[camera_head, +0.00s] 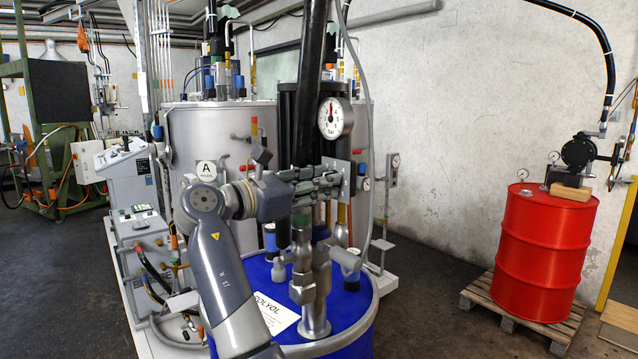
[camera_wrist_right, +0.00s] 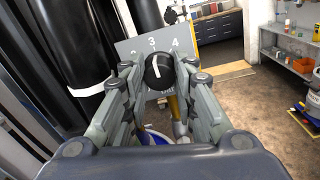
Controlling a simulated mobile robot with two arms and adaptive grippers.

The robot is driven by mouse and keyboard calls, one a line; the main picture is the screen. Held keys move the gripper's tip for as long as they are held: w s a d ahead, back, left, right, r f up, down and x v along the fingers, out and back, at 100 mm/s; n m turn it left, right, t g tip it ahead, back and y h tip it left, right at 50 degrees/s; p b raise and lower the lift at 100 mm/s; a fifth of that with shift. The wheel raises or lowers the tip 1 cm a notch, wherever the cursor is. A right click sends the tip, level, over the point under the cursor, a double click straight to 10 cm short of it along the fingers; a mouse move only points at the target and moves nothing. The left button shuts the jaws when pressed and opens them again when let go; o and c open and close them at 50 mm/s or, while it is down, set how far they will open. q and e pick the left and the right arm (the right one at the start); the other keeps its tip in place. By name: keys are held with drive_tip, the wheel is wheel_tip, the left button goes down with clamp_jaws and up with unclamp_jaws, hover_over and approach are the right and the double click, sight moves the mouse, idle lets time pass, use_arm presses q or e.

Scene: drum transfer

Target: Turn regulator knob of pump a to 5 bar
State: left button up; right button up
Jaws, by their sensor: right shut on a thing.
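The black regulator knob (camera_wrist_right: 159,74) is in the right wrist view, in front of a grey plate (camera_wrist_right: 128,50) marked 2, 3 and 4. Its white pointer line points roughly up toward the 3. My right gripper (camera_wrist_right: 157,70) is shut on the knob, with one finger at each side. In the head view my right gripper (camera_head: 318,184) reaches the plate (camera_head: 346,178) above the blue drum (camera_head: 352,318), and its fingers hide the knob. The round pressure gauge (camera_head: 330,118) sits just above, its needle pointing about straight up; its numbers are too small to read. My left gripper is not in view.
A black hose (camera_head: 312,70) and pump pipes (camera_head: 313,290) stand close around my right gripper. A steel tank marked A (camera_head: 206,170) is behind my arm. A red drum (camera_head: 545,250) stands on a pallet (camera_head: 480,300) at right. The floor between is clear.

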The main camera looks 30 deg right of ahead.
drive_tip(key=shift+m, duration=0.4)
drive_tip(key=shift+f+m+g+h+b, duration=0.2)
drive_tip(key=shift+m+b, duration=1.45)
drive_tip(key=shift+m, duration=2.65)
drive_tip(key=shift+r+m+g+h+b, duration=0.1)
drive_tip(key=shift+m+g+b, duration=0.2)
drive_tip(key=shift+m+b, duration=2.7)
drive_tip(key=m+p, duration=0.2)
drive_tip(key=m, duration=0.1)
drive_tip(key=shift+p, duration=0.3)
drive_tip(key=shift+f, duration=0.1)
drive_tip(key=o, duration=0.8)
drive_tip(key=shift+o, duration=1.4)
